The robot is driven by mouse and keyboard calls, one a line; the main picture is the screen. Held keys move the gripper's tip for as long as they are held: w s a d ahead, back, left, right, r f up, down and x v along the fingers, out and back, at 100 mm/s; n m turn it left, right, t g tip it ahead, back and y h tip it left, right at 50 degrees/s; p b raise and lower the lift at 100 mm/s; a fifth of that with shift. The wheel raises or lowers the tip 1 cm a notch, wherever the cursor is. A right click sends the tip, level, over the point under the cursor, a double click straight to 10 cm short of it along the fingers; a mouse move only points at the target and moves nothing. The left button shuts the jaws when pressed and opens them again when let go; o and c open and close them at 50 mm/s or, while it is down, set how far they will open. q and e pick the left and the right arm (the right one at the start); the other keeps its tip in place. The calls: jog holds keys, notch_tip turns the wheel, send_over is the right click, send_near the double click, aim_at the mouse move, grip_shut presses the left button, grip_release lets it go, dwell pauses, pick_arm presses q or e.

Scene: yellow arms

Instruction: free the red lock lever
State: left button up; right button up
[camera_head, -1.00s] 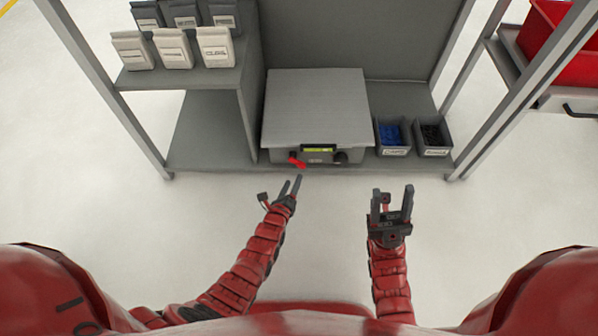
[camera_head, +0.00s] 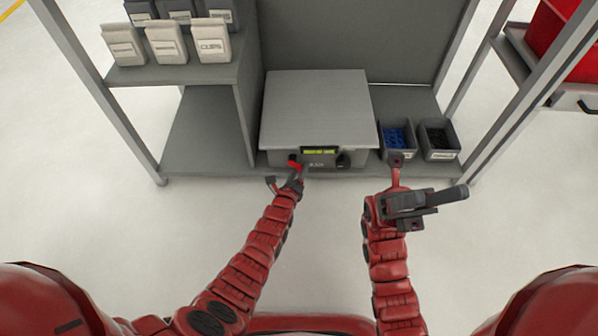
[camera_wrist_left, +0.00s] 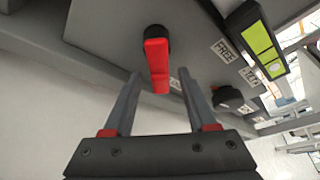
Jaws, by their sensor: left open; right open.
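The red lock lever (camera_head: 295,164) is on the front of a grey box-shaped device (camera_head: 318,105), left of its small green display (camera_head: 319,150). In the left wrist view, the red lever (camera_wrist_left: 157,66) hangs from a round black hub, its free end towards my gripper. My left gripper (camera_head: 293,180) is open at the device's front, just below the lever. In the wrist view, its fingertips (camera_wrist_left: 160,82) lie either side of the lever's free end; contact is not visible. My right gripper (camera_head: 450,194) is open and empty, turned to the right, in front of the shelf.
A black knob (camera_head: 343,159) is on the device front, right of the display. Bins with blue parts (camera_head: 396,138) and dark parts (camera_head: 438,138) stand right of the device. Labelled pouches (camera_head: 166,42) stand on the upper left shelf. The floor before the shelf is clear.

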pick_arm(q)
grip_shut()
dwell(0.4)
